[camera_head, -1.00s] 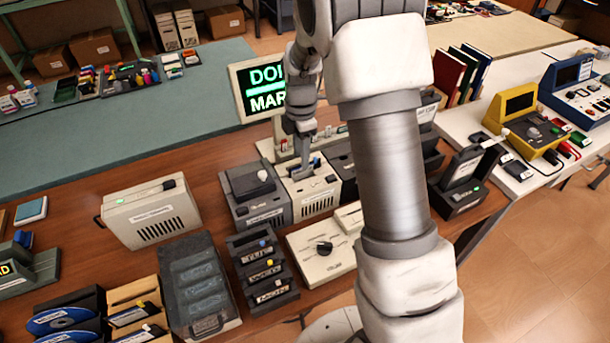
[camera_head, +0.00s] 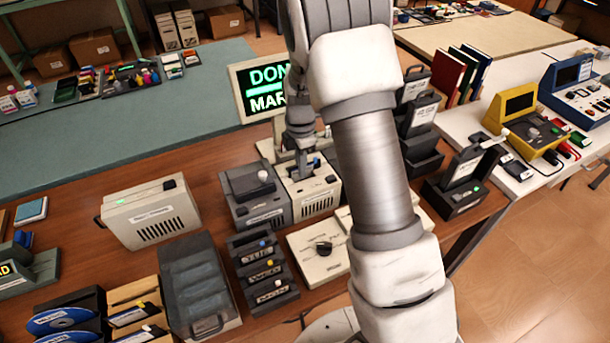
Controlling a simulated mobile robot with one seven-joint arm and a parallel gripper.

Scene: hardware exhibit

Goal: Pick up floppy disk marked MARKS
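My gripper (camera_head: 308,168) points down over the cream drive box (camera_head: 318,195) on the brown table. Its fingers are at the top of that box, close to a small blue piece. I cannot tell whether they are open, shut, or touching anything. A screen (camera_head: 262,90) behind the box shows green text, "DON" and "MAR", with the rest hidden by my arm. I cannot make out a floppy disk marked MARKS in this view; the fingers and arm cover part of the box top.
A grey box with a knob (camera_head: 258,195) stands left of the cream box. A beige unit (camera_head: 152,212), a dark rack (camera_head: 262,272), a grey lidded case (camera_head: 197,283) and a white dial panel (camera_head: 320,252) crowd the table. Dark holders (camera_head: 422,140) stand to the right.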

